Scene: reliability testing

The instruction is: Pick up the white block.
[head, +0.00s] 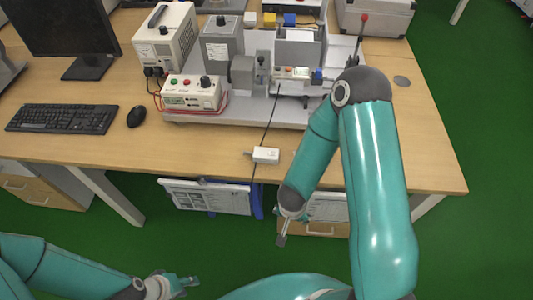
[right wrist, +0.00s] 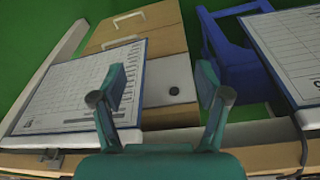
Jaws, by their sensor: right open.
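A small white block (head: 250,19) sits at the back of the desk, left of a yellow block (head: 269,19) and a blue block (head: 289,20). My right gripper (head: 282,240) hangs in front of the desk's front edge, far from the blocks. In the right wrist view my right gripper (right wrist: 163,85) has its two fingers spread, with nothing between them. My left gripper (head: 186,282) is low in the head view, off the desk; its finger gap is not clear. No block shows in the right wrist view.
A test machine (head: 242,75) and control box (head: 190,93) stand between the desk's front edge and the blocks. A white cabled piece (head: 265,155) lies near the front edge. Keyboard (head: 62,118) and mouse (head: 136,116) are left. Clipboards (head: 208,196) hang below the desk front.

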